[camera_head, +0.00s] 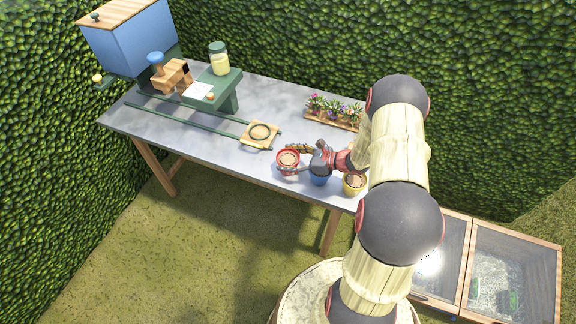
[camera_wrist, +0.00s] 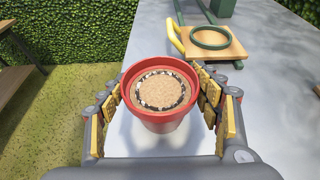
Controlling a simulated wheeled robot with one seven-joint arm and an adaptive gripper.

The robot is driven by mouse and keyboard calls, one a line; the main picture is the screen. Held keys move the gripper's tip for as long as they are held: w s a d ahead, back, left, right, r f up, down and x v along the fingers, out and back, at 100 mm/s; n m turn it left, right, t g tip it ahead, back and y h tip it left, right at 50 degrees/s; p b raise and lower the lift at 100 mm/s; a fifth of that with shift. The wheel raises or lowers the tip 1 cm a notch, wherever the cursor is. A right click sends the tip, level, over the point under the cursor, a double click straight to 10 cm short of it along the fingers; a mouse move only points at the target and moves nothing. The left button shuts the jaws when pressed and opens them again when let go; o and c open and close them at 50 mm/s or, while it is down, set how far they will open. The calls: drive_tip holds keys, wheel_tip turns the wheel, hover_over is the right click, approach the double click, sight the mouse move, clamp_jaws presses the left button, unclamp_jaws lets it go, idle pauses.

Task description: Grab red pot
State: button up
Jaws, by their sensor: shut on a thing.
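The red pot (camera_head: 288,162) is at the front edge of the table in the head view, with brown soil inside. In the wrist view the red pot (camera_wrist: 160,98) is upright between the two fingers, its rim and soil facing me. My gripper (camera_head: 296,160) is shut on the red pot, one finger on each side of it. The gripper (camera_wrist: 162,110) also shows in the wrist view, its yellow pads against the pot's sides. The pot's underside is hidden, so I cannot tell whether it touches the table.
A blue pot (camera_head: 320,178) and a yellow pot (camera_head: 354,184) stand to the right, near my arm. A wooden slider with a ring (camera_head: 261,134) sits on green rails to the left. A flower tray (camera_head: 333,113) is at the back. The grey table (camera_head: 185,134) is clear at front left.

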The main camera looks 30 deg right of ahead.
drive_tip(key=c, duration=0.4)
